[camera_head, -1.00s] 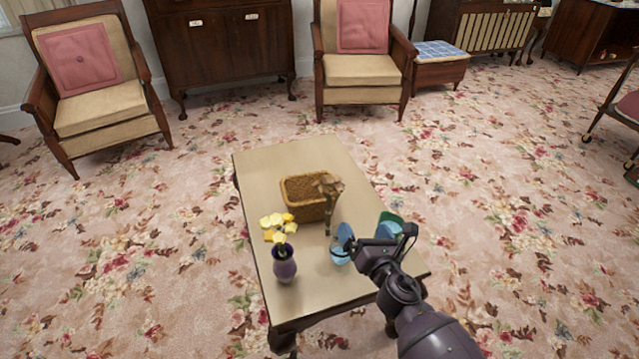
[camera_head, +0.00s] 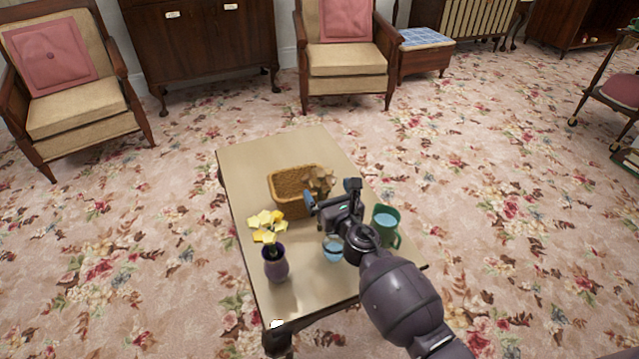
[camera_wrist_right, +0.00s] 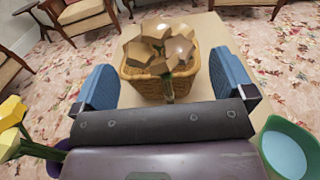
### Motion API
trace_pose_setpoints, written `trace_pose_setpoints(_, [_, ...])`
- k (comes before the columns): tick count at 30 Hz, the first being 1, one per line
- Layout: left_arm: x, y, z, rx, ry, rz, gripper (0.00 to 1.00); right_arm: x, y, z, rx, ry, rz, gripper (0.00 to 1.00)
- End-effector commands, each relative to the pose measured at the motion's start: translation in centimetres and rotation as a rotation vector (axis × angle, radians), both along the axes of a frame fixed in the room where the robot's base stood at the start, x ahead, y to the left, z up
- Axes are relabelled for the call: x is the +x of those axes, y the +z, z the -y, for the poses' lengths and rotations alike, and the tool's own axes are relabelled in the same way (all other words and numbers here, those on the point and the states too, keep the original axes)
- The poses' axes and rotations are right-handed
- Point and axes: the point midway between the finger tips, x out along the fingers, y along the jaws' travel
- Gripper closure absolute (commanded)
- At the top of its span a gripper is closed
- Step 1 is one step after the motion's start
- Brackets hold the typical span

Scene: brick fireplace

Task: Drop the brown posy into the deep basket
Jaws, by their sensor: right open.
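The brown posy (camera_head: 319,181) shows its tan blooms at the right front of the wicker basket (camera_head: 285,203). In the right wrist view the posy (camera_wrist_right: 160,48) overlaps the basket (camera_wrist_right: 138,88), and its short green-brown stem points down toward me. My right gripper (camera_head: 332,194) is open close behind the posy. In the right wrist view its blue fingers stand wide apart on either side of the stem, touching nothing that I can see. The lower stem is hidden by the gripper in the head view. My left gripper is out of view.
A purple vase (camera_head: 276,264) with yellow flowers stands at the table's (camera_head: 270,150) left front. A blue glass (camera_head: 333,250) and a green mug (camera_head: 386,226) stand near my right wrist. The table's far end is clear.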

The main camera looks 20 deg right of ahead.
Motion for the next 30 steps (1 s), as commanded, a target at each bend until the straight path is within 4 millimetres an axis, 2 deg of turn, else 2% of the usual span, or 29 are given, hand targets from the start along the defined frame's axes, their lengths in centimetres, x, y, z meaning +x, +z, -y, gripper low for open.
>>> trace_pose_setpoints(4, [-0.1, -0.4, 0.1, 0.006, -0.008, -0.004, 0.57, 1.9, -0.6, -0.3, 0.003, 0.0, -0.004, 0.0])
trace_pose_setpoints(9, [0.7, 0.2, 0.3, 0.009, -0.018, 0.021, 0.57, 3.6, -0.6, -0.4, 0.002, 0.0, -0.004, 0.0])
trace_pose_setpoints(20, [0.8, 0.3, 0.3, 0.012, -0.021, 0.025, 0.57, 4.2, -0.3, -0.3, 0.002, 0.0, -0.001, 0.0])
trace_pose_setpoints(27, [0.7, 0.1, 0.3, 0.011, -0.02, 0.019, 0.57, 4.2, -0.3, -0.4, 0.002, 0.0, -0.001, 0.37])
trace_pose_setpoints(30, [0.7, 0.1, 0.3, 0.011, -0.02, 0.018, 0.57, 4.2, -0.3, -0.4, 0.002, 0.0, -0.001, 0.38])
